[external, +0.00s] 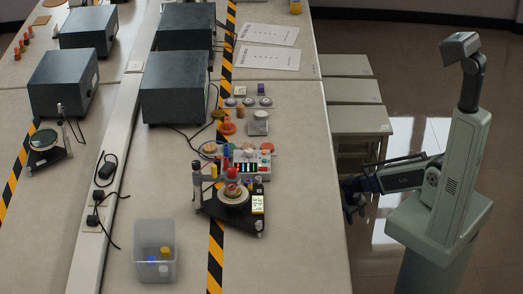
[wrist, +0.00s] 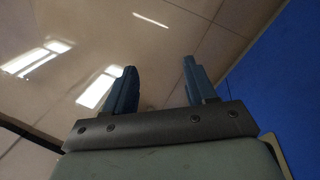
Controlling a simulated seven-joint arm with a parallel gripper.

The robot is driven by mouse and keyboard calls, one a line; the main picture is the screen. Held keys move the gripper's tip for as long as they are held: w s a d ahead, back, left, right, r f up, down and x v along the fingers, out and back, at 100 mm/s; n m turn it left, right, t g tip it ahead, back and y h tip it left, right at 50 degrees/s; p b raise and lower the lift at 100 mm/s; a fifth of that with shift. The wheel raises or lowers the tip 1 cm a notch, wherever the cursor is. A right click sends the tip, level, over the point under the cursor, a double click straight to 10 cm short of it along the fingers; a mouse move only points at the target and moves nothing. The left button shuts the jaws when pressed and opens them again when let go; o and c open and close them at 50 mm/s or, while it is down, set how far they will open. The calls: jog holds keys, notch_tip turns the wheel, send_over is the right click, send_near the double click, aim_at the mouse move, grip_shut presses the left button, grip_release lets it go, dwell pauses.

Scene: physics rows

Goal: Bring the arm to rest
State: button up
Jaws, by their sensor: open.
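My gripper (wrist: 157,82) shows in the wrist view with its two blue fingers apart and nothing between them. Beyond the fingers is the shiny tiled floor with bright reflections. In the external view my gripper (external: 352,197) is low at the right edge of the long table (external: 310,255), beside it, and small and dark. My arm (external: 400,177) reaches left from its pale column to that edge, folded low. I cannot tell in the external view whether the gripper touches the table edge.
Near the table's middle stand a balance-like device (external: 232,205) and a panel with coloured parts (external: 252,160). A clear bin (external: 155,262) with small coloured items is at the front. A blue surface (wrist: 285,80) fills the wrist view's right side.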

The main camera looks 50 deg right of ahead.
jog(key=s+a+n+g+y, duration=0.1)
jog(key=s+a+g, duration=0.2)
jog(key=s, duration=0.8)
jog(key=s+a+n+g+y, duration=0.1)
jog(key=s+a+n+g, duration=0.1)
jog(key=s+a, duration=0.5)
jog(key=s+g, duration=0.1)
jog(key=s, duration=0.4)
jog(key=shift+r, duration=0.35)
